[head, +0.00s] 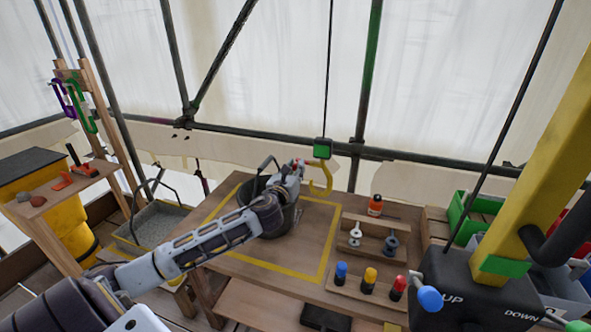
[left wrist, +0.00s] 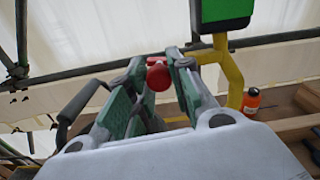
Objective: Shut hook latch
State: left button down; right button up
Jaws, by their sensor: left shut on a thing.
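A yellow hook (head: 325,178) hangs below a green block (head: 322,148) on a dark cable, above the table. Both also show in the left wrist view, the yellow hook (left wrist: 233,78) and the green block (left wrist: 222,14). My left gripper (head: 297,167) is beside the hook's left side. In the left wrist view my left gripper (left wrist: 157,75) has its fingers closed on a red knob (left wrist: 158,76), which appears to be the latch's. The latch behind the fingers is mostly hidden, so I cannot tell its angle. My right gripper is out of view.
A dark bucket (head: 281,218) with its handle (head: 266,164) raised stands under my left gripper, inside a yellow-outlined square on the table (head: 262,255). An orange bottle (head: 375,205), spools and coloured pegs are at right. A control box (head: 465,290) and yellow post (head: 535,160) fill the right.

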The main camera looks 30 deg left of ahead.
pick_arm(q)
jog(key=n, duration=0.1)
jog(key=f+n, duration=0.1)
jog(key=n, duration=0.2)
jog(key=shift+d+f+n, duration=0.1)
jog(key=shift+f+n, duration=0.2)
jog(key=shift+f, duration=0.05)
jog(key=d+f+n, duration=0.1)
jog(key=n, duration=0.4)
jog(key=d+n, duration=0.1)
jog(key=n, duration=0.4)
jog(key=w+d+f+n, duration=0.1)
jog(key=d+n, duration=0.1)
jog(key=n, duration=0.3)
jog(key=shift+f+b, duration=0.35)
jog(key=shift+b, duration=0.05)
jog(key=c, duration=1.3)
grip_release()
jog(key=shift+o, duration=0.2)
jog(key=v, duration=1.2)
